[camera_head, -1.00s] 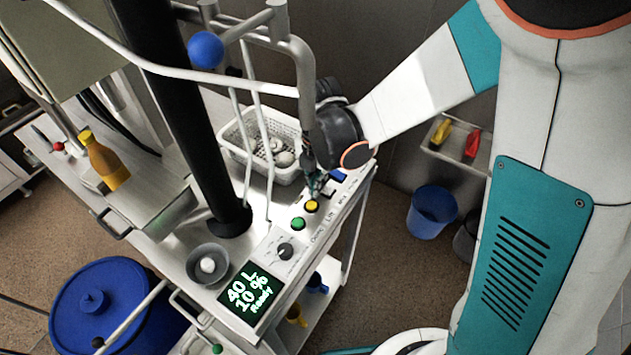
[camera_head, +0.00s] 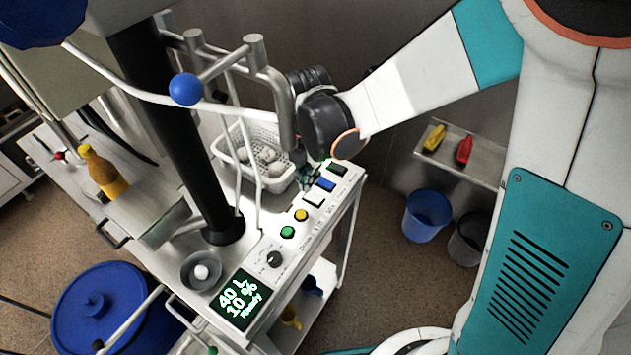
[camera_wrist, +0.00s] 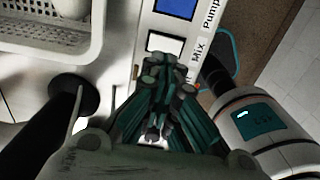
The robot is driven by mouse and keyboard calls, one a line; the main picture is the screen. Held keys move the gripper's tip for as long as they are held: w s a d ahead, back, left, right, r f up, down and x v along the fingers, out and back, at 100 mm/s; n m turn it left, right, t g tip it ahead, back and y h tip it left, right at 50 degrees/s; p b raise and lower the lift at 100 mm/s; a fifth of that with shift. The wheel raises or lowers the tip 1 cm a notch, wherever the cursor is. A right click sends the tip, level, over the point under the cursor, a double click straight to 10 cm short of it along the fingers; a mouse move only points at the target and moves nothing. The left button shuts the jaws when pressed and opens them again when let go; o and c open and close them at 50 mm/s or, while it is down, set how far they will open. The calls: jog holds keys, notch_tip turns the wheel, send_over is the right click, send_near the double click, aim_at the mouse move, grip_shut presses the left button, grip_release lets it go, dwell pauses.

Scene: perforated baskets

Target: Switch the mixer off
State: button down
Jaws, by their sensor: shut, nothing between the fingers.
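The control panel (camera_head: 270,262) runs along the near edge of the white cart. A white switch (camera_wrist: 164,42) sits beside the printed word "Mix"; it also shows in the head view (camera_head: 314,197). A blue switch (camera_wrist: 176,8) beside "Pump" is just beyond it. My gripper (camera_wrist: 164,68) is shut and empty, its fingertips close to the white switch's near edge; I cannot tell whether they touch. In the head view my gripper (camera_head: 304,178) is over the panel's far part, beside the switches. Whether the white switch is pressed cannot be told.
A yellow button (camera_head: 301,215), a green button (camera_head: 287,232), a dark knob (camera_head: 274,259) and a display (camera_head: 241,299) reading "40 L 10 % Ready" share the panel. A white perforated basket (camera_head: 262,184) stands behind my gripper. A bent metal rail (camera_head: 283,100) rises close beside my arm.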

notch_tip(320, 180, up, 8)
jog(key=a+p, duration=0.1)
jog(key=p, duration=0.3)
jog(key=shift+w+a, duration=0.15)
jog(key=shift+w, duration=0.2)
jog(key=shift+a, duration=0.1)
